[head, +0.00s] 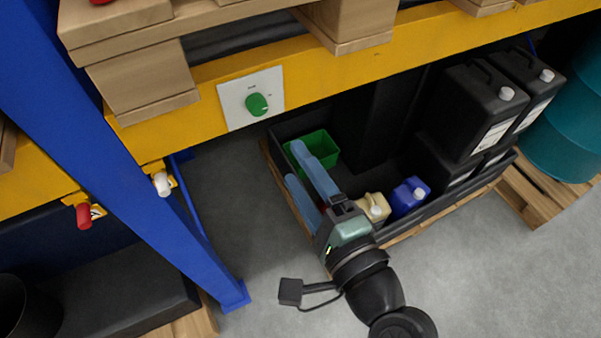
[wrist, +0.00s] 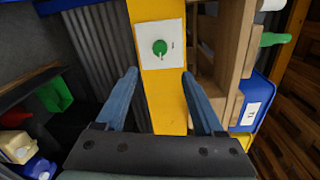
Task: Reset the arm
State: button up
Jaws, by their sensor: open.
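My gripper (head: 293,164) has two blue fingers, spread apart with nothing between them. In the head view it reaches out over the black tray on the floor, below the yellow beam. In the wrist view the fingertips (wrist: 160,75) point toward the yellow beam. A green knob on a white plate (wrist: 147,62) shows there, centred just beyond the gap between the fingers and apart from them. In the head view the green knob (head: 257,104) sits on the beam, up and left of my gripper. My wrist hides part of the tray's front edge.
The black tray (head: 440,227) holds a green bin (head: 322,147), a cream jug (head: 374,208), a blue jug (head: 408,196) and black canisters (head: 475,105). A blue upright (head: 110,150) stands left. Wooden pallets (head: 160,35) rest above the beam. Grey floor is open at lower right.

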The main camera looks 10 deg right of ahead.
dwell(0.4)
jog(key=w+a+r+n+t+h, duration=0.1)
jog(key=w+r+n+t, duration=0.3)
jog(key=r, duration=0.6)
jog(key=w+a+r+n+h, duration=0.1)
jog(key=w+r+n, duration=0.1)
jog(key=r+n, duration=0.6)
jog(key=s+a+r+n+t+h, duration=0.1)
jog(key=s+r+n+t, duration=0.1)
jog(key=r, duration=0.9)
jog(key=s+a+r+n+t+h+b, duration=0.1)
jog(key=s+r+t, duration=0.4)
jog(key=r, duration=0.6)
jog(key=shift+s+a+n+h, duration=0.15)
jog(key=shift+s+n+h, duration=0.2)
jog(key=shift+n+h, duration=0.5)
jog(key=shift+r, duration=0.1)
